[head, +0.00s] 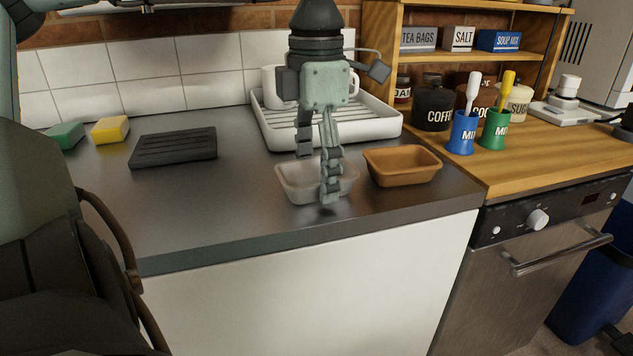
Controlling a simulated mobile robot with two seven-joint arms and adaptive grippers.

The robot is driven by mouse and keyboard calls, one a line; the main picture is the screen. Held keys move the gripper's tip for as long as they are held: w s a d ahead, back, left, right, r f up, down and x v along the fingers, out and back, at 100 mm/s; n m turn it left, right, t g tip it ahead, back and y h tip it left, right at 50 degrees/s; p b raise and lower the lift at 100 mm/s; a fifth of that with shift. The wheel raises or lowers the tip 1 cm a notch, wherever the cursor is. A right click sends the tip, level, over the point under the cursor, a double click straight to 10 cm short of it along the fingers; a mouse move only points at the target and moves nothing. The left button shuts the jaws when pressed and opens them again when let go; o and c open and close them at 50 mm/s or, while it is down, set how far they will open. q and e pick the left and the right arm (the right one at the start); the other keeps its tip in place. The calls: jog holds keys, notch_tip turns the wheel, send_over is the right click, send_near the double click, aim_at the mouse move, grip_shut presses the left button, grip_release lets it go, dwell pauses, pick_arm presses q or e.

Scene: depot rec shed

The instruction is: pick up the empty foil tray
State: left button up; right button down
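A pale silvery-grey tray (290,185), which looks like the foil tray, sits on the dark worktop near its front edge. Its middle is hidden behind my gripper, and the part of its inside that shows looks empty. My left gripper (317,176) points down over this tray. Its fingers look spread, one nearer the camera in front of the tray's front wall and the other farther back. Whether either finger touches the tray I cannot tell. My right gripper is not in view.
A brown tray (402,167) sits close to the right of the silvery tray. Behind is a white drying rack (384,127) with mugs. A dark ribbed mat (173,147), yellow sponge (110,130) and green sponge (66,135) lie left. The front-left worktop is clear.

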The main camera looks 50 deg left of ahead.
pick_arm(q)
jog(key=c, duration=0.6)
jog(key=shift+r, duration=0.15)
